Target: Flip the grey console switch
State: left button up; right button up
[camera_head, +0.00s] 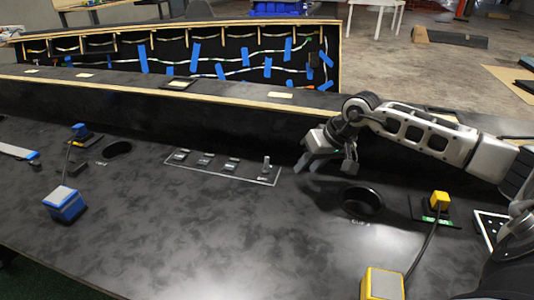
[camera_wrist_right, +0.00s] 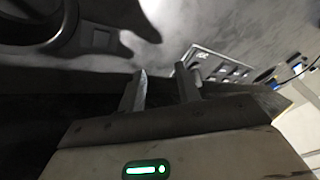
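A row of small grey switches sits in an outlined panel (camera_head: 222,176) on the dark console top. The rightmost grey switch (camera_head: 266,164) stands up, while the others look lower and flatter. The panel also shows in the wrist view (camera_wrist_right: 233,71), partly behind a finger, with a pale switch (camera_wrist_right: 196,74) close beside that fingertip; I cannot tell if they touch. My right gripper (camera_head: 326,166) hangs over the console, just right of the panel. Its two fingers stand apart with nothing between them, as the wrist view (camera_wrist_right: 162,84) shows. My left gripper is not in view.
A round dark hole (camera_head: 362,201) lies right of the panel. A yellow plug (camera_head: 440,201) and yellow box (camera_head: 382,284) are joined by a cable. A blue box (camera_head: 64,204) and blue plug (camera_head: 80,130) stand left. A raised ledge (camera_head: 150,110) runs behind.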

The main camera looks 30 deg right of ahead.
aim_at(267, 163)
jog(key=w+a, duration=0.1)
jog(key=w, duration=0.2)
jog(key=w+a+p, duration=0.1)
jog(key=w+a, duration=0.2)
jog(key=w, duration=0.2)
jog(key=shift+w+a+r, duration=0.1)
jog(key=shift+w+a, duration=0.25)
jog(key=shift+a, duration=0.05)
jog(key=shift+w+a, duration=0.15)
jog(key=shift+w, duration=0.1)
jog(key=shift+w+f+p, duration=0.15)
jog(key=shift+f+p, duration=0.15)
jog(key=shift+f, duration=0.3)
jog(key=shift+c, duration=0.3)
grip_shut()
